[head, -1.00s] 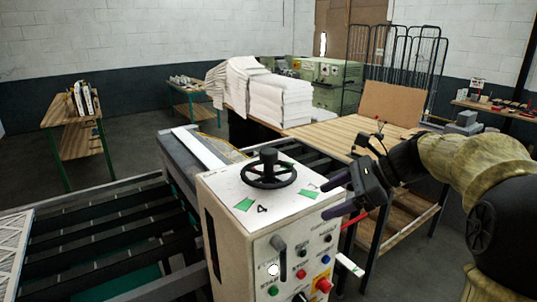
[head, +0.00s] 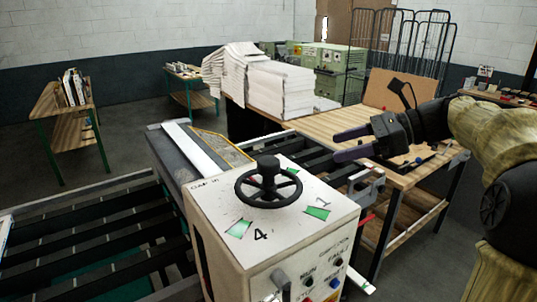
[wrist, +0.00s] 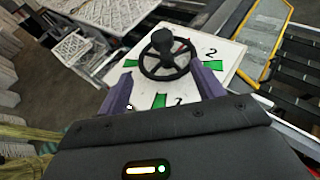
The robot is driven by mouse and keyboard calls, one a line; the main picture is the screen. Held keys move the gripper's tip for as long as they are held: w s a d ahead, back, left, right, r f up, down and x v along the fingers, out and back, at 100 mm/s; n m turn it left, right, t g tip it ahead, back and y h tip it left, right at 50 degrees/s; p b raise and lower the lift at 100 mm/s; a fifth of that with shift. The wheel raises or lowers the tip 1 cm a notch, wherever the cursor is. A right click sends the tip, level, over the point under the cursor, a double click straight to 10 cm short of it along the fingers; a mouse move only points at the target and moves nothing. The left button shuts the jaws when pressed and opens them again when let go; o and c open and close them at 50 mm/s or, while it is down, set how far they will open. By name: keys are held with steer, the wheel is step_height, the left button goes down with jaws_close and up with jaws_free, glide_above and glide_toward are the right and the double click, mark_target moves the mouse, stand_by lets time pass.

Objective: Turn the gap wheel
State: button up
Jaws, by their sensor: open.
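The gap wheel (head: 268,184) is a black spoked handwheel with an upright knob, flat on the white top (head: 215,195) of a control cabinet. Green marks and numbers surround it on that top. My gripper (head: 350,145) is open and empty, up and to the right of the wheel in the head view, apart from it. In the wrist view the wheel (wrist: 165,55) lies beyond and between my two purple fingers (wrist: 162,88), with a "2" mark to its right.
Buttons and a lever (head: 280,280) are on the cabinet front. A roller conveyor (head: 100,230) runs to the left. A wooden table (head: 335,118) with paper stacks (head: 280,88) stands behind. A wire cage (head: 415,45) is at the back right.

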mark_target(275, 162)
steer(key=shift+w, duration=0.4)
steer(key=shift+s+a, duration=0.1)
steer(key=shift+s, duration=0.15)
steer(key=p+x, duration=0.3)
steer(key=x, duration=1.3)
steer(key=shift+a, duration=0.15)
steer(key=shift+w+a+f, duration=0.2)
steer(key=shift+a+f, duration=0.05)
steer(key=shift+a, duration=0.15)
steer(key=c, duration=1.4)
steer(key=shift+o, duration=0.2)
